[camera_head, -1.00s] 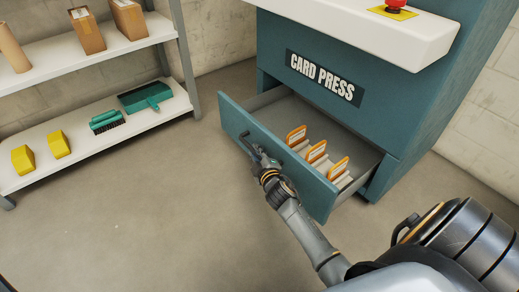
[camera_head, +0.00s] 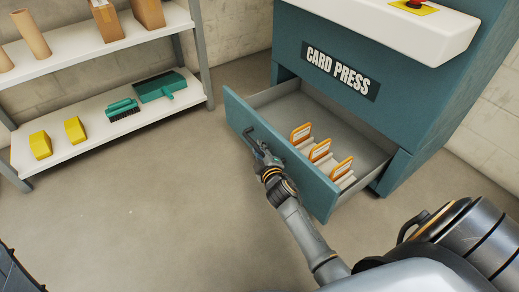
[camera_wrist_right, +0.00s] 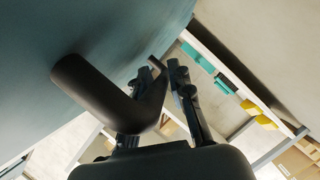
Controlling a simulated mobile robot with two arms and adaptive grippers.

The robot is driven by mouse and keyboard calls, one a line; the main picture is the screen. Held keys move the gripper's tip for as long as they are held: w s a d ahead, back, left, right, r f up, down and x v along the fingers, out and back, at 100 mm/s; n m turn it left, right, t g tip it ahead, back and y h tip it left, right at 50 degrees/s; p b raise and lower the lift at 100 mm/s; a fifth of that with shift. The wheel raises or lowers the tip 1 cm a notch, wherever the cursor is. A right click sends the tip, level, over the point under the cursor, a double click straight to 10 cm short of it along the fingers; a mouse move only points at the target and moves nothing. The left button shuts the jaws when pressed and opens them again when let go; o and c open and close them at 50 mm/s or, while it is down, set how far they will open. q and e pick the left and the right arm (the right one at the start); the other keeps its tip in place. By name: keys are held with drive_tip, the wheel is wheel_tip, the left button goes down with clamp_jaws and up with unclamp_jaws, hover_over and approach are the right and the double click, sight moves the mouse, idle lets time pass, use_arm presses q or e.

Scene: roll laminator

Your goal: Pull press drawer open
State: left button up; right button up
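The press drawer (camera_head: 280,155) is a teal-fronted drawer low in the teal card press (camera_head: 330,45). It stands well open, with its grey inside showing. Its dark bar handle (camera_head: 248,134) is on the front panel; in the right wrist view the handle (camera_wrist_right: 92,88) runs out from the teal panel and between my fingers. My right gripper (camera_head: 260,153) is at the handle, and in the wrist view its two fingers (camera_wrist_right: 165,75) lie on either side of the bar, closed on it. The far part of one finger is hidden behind the bar. My left gripper is not in view.
Several orange-framed cards (camera_head: 320,150) stand in the drawer. A grey shelf rack (camera_head: 95,140) at the left holds cardboard boxes, yellow items (camera_head: 75,130), and a green brush and dustpan (camera_head: 158,87). A red button (camera_head: 415,4) is on the press top. The floor in front is clear.

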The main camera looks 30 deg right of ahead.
drive_tip(key=shift+o, duration=0.6)
wheel_tip(320, 180, up, 10)
drive_tip(key=shift+r, duration=0.1)
idle(0.4)
